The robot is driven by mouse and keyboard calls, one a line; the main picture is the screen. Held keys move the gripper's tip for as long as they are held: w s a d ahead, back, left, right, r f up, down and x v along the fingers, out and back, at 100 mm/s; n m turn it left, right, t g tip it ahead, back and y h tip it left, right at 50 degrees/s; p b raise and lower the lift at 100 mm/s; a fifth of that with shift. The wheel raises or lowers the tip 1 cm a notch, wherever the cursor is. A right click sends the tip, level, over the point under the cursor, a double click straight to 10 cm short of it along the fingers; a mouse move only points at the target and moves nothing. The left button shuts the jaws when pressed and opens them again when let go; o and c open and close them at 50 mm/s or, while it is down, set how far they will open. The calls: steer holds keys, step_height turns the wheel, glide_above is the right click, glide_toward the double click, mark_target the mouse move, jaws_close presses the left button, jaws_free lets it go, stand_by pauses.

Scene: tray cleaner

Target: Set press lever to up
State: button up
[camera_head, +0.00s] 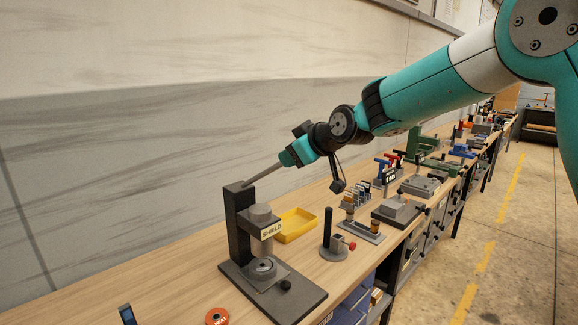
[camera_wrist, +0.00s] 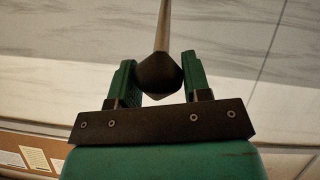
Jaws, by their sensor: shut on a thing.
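The press (camera_head: 238,228) stands at the near end of the wooden bench, with a dark upright column, a grey ram labelled "SHIELD" and a flat base. Its grey lever rod (camera_head: 262,175) slants up and to the right from the top of the column. My gripper (camera_head: 286,160) is at the rod's upper end, above the bench. In the wrist view, the green fingers (camera_wrist: 158,80) are on both sides of the lever's dark knob (camera_wrist: 158,72) and shut on it. The rod (camera_wrist: 162,25) runs away from the knob. The knob is hidden in the head view.
A yellow tray (camera_head: 297,224) lies behind the press. A small stand with a dark post (camera_head: 328,228) and several fixtures continue along the bench to the right. An orange ring (camera_head: 217,316) lies in front. The wall is close behind the bench.

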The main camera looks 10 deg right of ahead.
steer(key=shift+w+r, duration=0.25)
steer(key=shift+r, duration=0.2)
steer(key=o, duration=1.3)
steer(key=shift+f, duration=0.1)
steer(key=shift+c, duration=0.2)
steer(key=shift+a, duration=0.1)
steer(key=shift+s, duration=0.15)
steer(key=b+v, duration=0.6)
steer(key=v, duration=1.1)
steer(key=shift+b, duration=0.35)
steer(key=shift+s+f, duration=0.1)
steer(key=shift+s, duration=0.05)
